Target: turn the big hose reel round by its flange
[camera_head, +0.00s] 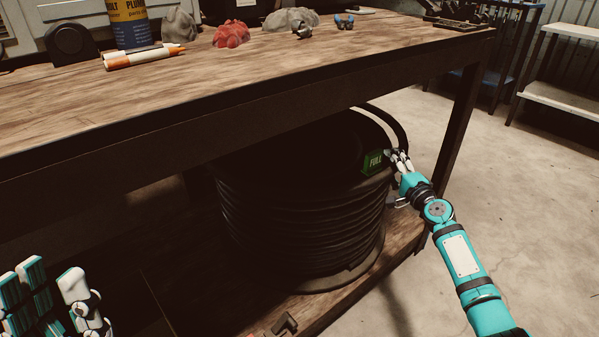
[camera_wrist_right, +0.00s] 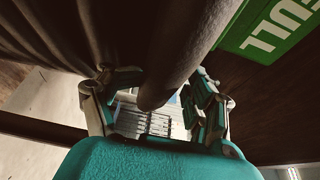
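The big hose reel (camera_head: 300,215) stands upright on the shelf under the workbench, wound with black hose. Its dark upper flange (camera_head: 300,150) carries a green FULL label (camera_head: 373,162), which also shows in the right wrist view (camera_wrist_right: 268,28). My right gripper (camera_head: 398,161) is at the flange's right edge, beside the label. In the right wrist view its fingers (camera_wrist_right: 160,95) stand on either side of the dark rim. I cannot tell whether both press on it. My left gripper (camera_head: 52,290) is at the bottom left, fingers apart and empty, away from the reel.
The workbench top (camera_head: 240,75) overhangs the reel and hides part of the flange. A bench leg (camera_head: 463,120) stands just behind my right gripper. A small dark object (camera_head: 285,323) lies on the lower shelf in front. Open concrete floor (camera_head: 540,200) lies to the right.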

